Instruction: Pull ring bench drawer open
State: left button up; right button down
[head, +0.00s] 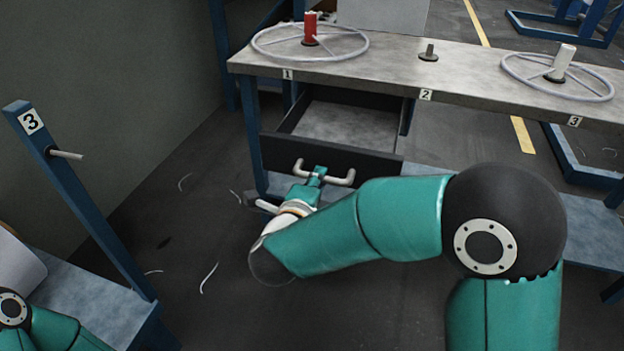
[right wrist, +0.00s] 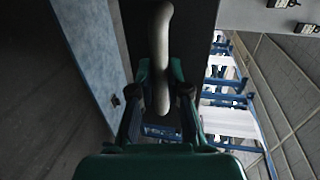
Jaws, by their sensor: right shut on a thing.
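The ring bench (head: 470,73) has a grey top on blue legs. Its drawer (head: 340,125) stands out from under the top at the left, and its visible floor is bare grey. The dark drawer front (head: 378,161) carries a pale bar handle (head: 341,182). My right gripper (head: 318,172) is shut on the handle near its middle. In the right wrist view the handle (right wrist: 162,50) runs between the fingers of my right gripper (right wrist: 160,98). My left gripper is out of view; only part of that arm shows at bottom left.
White rings with a red spool (head: 310,26) and a white spool (head: 562,60) lie on the bench top, with an empty peg (head: 429,53) between them. A blue post (head: 80,200) marked 3 stands left. The floor before the drawer has thin scraps.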

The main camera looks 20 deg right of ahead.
jog(key=c, duration=1.1)
grip_release()
jog(key=shift+s+d+f, duration=0.1)
jog(key=shift+s+f, duration=0.05)
jog(key=shift+f, duration=0.3)
jog(key=shift+c, duration=0.2)
jog(key=shift+r, duration=0.15)
jog(key=v, duration=1.2)
